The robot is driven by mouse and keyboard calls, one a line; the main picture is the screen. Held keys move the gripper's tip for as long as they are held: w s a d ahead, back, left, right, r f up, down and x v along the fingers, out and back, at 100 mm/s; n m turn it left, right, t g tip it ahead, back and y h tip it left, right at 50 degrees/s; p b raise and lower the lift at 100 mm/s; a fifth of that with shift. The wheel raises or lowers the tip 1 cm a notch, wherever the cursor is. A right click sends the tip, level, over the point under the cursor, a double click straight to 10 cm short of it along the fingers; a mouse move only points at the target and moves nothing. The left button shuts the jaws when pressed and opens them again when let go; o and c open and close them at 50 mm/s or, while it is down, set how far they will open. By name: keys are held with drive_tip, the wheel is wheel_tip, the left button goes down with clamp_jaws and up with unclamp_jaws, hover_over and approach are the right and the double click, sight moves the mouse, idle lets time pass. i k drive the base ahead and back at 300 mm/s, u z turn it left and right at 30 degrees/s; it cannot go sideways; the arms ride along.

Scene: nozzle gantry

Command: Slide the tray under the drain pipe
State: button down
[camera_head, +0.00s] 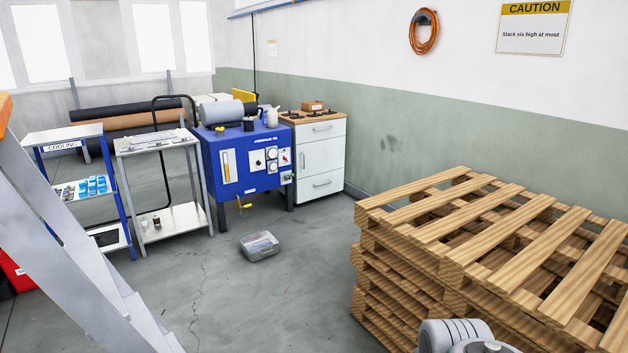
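A small grey tray-like box (260,247) lies on the concrete floor in front of the blue hydraulic oil tank. Its inside is too small to make out. A short drain pipe with a yellow handle (244,206) sticks out below the front of the blue tank (239,166). The tray is apart from the pipe, nearer to me and slightly to the right of it. My gripper is not in view; only grey rounded parts of my arm show at the bottom right, far from the tray.
A tall stack of wooden pallets (470,235) fills the right side. A grey metal ladder (75,230) slants across the left. A steel cart (163,190) and a white drawer cabinet (318,158) flank the tank. The floor around the tray is clear.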

sight(256, 247)
drive_tip(key=u, duration=0.15)
drive_tip(key=i, duration=2.95)
drive_tip(key=u, duration=1)
drive_tip(key=i, duration=2.45)
drive_tip(key=u, duration=0.9)
drive_tip(key=i, duration=0.75)
drive_tip(key=u, duration=0.05)
